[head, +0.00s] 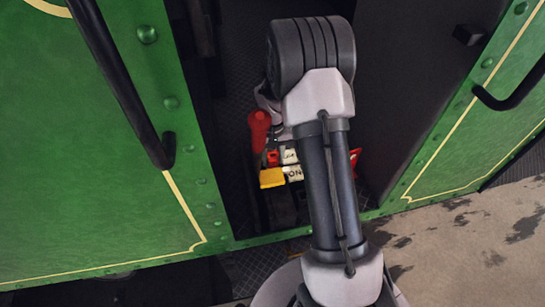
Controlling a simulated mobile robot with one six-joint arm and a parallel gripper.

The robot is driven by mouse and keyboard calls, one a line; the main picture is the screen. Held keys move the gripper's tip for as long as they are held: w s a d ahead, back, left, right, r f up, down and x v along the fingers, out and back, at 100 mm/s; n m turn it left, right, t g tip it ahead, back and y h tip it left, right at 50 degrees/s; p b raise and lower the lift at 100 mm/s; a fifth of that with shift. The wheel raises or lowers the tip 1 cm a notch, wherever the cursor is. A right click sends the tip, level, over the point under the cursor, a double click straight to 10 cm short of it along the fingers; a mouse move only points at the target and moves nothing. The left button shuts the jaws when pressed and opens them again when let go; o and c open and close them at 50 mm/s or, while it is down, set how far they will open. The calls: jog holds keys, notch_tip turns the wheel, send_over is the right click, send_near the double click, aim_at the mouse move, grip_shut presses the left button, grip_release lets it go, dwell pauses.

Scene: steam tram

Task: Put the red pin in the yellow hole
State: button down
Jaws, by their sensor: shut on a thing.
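A yellow block (272,178) lies lower, just below and right of the pin's shaft. Its hole cannot be made out from here. I cannot tell whether the pin's lower end touches anything.
A small red piece (273,157) and white labels (294,173), one reading "ON", are next to the yellow block. Another red part (355,160) shows right of my arm. Green panels with black handrails (125,90) (508,100) flank the narrow opening.

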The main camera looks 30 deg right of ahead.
jog(key=shift+f+b, duration=0.65)
jog(key=shift+f, duration=0.2)
jog(key=c, duration=0.8)
grip_release()
jog(key=shift+a, duration=0.15)
jog(key=shift+w+r, duration=0.1)
jog(key=shift+r, duration=0.15)
notch_tip(320, 180, up, 17)
jog(key=p, duration=0.3)
